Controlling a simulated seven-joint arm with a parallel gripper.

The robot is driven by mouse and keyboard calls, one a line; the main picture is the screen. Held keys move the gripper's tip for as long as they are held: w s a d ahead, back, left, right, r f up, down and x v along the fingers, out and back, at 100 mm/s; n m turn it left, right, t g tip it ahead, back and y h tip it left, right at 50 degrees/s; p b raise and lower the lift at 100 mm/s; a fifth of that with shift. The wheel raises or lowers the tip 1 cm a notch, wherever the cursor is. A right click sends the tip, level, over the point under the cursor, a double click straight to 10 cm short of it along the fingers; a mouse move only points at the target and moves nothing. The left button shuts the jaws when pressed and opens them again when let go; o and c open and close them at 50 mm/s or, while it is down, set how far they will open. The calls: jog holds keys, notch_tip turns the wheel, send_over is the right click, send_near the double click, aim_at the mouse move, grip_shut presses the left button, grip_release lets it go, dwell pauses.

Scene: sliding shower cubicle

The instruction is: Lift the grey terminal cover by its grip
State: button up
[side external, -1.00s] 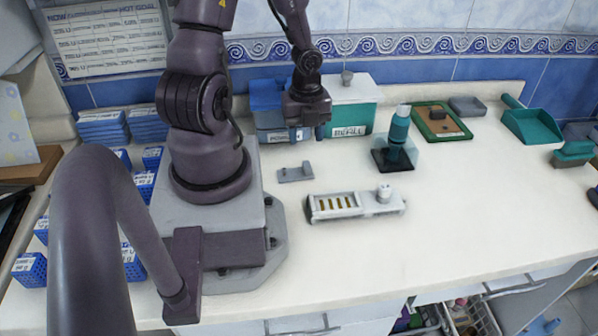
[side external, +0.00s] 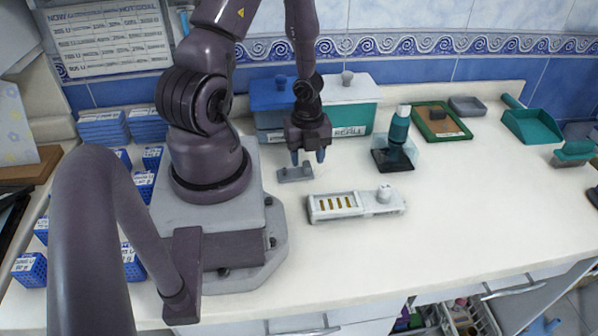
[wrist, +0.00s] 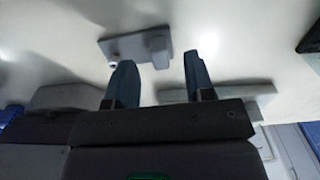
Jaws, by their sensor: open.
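The grey terminal cover (side external: 295,174) is a small flat plate with a raised block as its grip. It lies on the white worktop in the side view. In the wrist view the cover (wrist: 122,47) lies beyond my fingertips, with its grip (wrist: 159,50) in line with the gap between them. My gripper (side external: 307,158) points down with its fingers apart and empty, just above and slightly right of the cover. Both fingers (wrist: 158,66) also show in the wrist view. I see no contact with the cover.
A white terminal box (side external: 337,214) with a row of brass-coloured strips and a round knob stands to the front right. A blue bin (side external: 268,122) and a green bin (side external: 365,120) stand close behind. A teal bottle (side external: 399,128) is at right. The front worktop is clear.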

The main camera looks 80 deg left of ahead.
aim_at(305, 173)
jog(key=shift+d+f, duration=0.3)
jog(key=shift+f, duration=0.55)
jog(key=shift+a+f, duration=0.2)
jog(key=shift+f, duration=0.25)
grip_shut()
